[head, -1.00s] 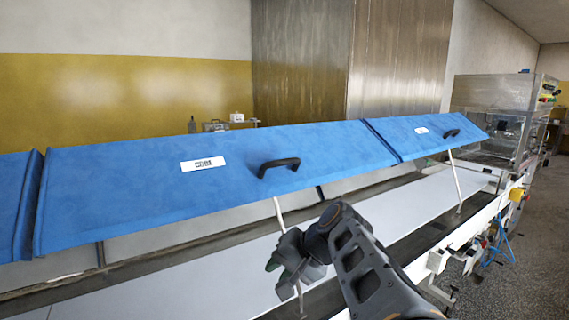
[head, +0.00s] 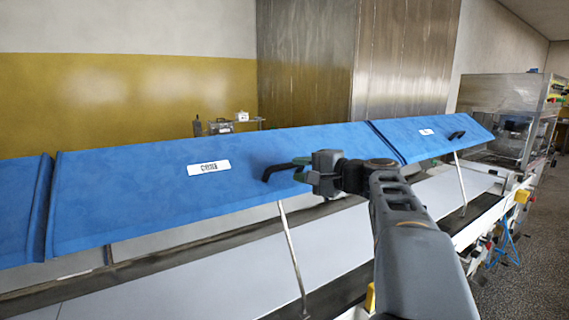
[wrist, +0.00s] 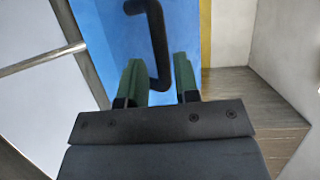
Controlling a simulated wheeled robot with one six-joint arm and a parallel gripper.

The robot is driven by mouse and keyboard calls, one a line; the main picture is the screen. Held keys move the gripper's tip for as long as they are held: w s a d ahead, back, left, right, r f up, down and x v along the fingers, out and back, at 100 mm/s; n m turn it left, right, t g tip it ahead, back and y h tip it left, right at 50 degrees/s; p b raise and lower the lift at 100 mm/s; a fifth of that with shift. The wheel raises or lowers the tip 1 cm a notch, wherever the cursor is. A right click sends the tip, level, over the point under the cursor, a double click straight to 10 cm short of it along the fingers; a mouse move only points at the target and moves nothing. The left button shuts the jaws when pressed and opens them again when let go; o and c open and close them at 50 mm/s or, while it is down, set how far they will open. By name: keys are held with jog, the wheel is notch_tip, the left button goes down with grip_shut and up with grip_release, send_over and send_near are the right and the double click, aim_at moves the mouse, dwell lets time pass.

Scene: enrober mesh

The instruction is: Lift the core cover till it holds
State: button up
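The blue cover (head: 150,205) with a white label (head: 208,168) stands tilted over the belt; I take it as the core cover, though the label print is too small to read surely. A thin metal strut (head: 292,250) shows under it. Its black handle (head: 277,171) sits right of the label, partly hidden by my gripper (head: 302,172). In the wrist view, the black handle (wrist: 157,40) runs between the two green fingers of my gripper (wrist: 158,72). The fingers are apart, with gaps beside the handle.
Another blue cover (head: 425,138) with its own handle and strut adjoins on the right, and one (head: 18,205) on the left. The pale belt (head: 200,285) runs beneath. A clear-walled machine (head: 510,100) stands at the far right.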

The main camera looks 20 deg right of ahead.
aim_at(288, 167)
jog(key=shift+p+x, duration=0.5)
jog(key=shift+x, duration=2.2)
jog(key=shift+c, duration=0.3)
grip_shut()
